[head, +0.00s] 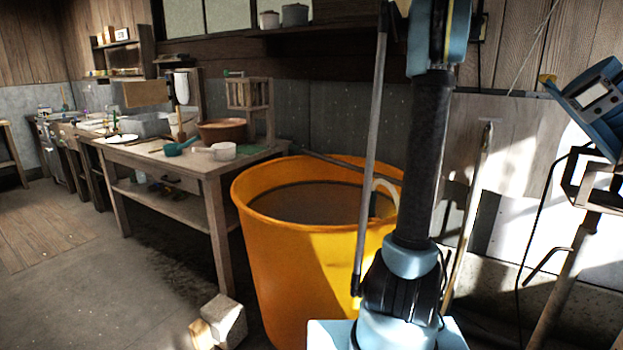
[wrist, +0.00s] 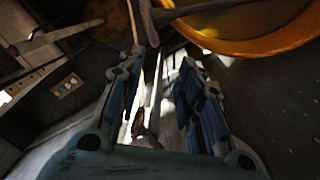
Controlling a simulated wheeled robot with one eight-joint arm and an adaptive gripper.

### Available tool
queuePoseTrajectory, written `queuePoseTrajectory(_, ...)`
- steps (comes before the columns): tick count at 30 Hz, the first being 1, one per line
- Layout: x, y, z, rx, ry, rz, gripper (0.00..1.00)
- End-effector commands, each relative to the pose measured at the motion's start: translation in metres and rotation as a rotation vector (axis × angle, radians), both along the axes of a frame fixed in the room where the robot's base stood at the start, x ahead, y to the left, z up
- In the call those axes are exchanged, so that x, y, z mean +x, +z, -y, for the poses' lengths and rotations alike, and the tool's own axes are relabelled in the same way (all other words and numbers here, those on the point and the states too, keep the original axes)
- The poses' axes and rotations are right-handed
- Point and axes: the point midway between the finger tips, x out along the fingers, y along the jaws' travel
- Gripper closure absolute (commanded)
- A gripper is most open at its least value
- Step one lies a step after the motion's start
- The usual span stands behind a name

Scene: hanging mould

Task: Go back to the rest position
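My gripper (wrist: 163,62) shows in the wrist view. Its two fingers with blue ribbed pads stand apart, with a gap between them. Pale and dark strips show in the gap, behind the fingers; I see nothing clearly gripped. In the head view my blue and black arm rises in front of the orange tub, and its end is out of frame. The orange tub (head: 300,280) stands on the floor, and its rim shows at the top right of the wrist view (wrist: 250,47).
Blocks (head: 222,320) lie on the floor. A blue device (head: 600,105) on a stand is at right. The left floor is open.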

Motion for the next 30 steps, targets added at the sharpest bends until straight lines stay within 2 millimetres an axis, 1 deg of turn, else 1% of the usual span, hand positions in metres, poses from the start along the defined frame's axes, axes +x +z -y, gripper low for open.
queuePoseTrajectory(1, -0.009, -0.004, -0.014, -0.001, 0.04, 0.007, 0.67)
queuePoseTrajectory(3, -0.021, -0.011, -0.03, -0.003, 0.094, 0.017, 0.67)
queuePoseTrajectory(8, -0.05, -0.03, -0.066, -0.008, 0.22, 0.038, 0.67)
queuePoseTrajectory(12, -0.078, -0.051, -0.095, -0.013, 0.332, 0.055, 0.67)
queuePoseTrajectory(14, -0.091, -0.061, -0.107, -0.016, 0.379, 0.064, 0.67)
queuePoseTrajectory(18, -0.122, -0.087, -0.133, -0.022, 0.488, 0.081, 0.67)
queuePoseTrajectory(23, -0.158, -0.121, -0.161, -0.031, 0.616, 0.102, 0.67)
queuePoseTrajectory(29, -0.205, -0.171, -0.19, -0.042, 0.771, 0.126, 0.67)
queuePoseTrajectory(30, -0.215, -0.182, -0.196, -0.045, 0.805, 0.13, 0.67)
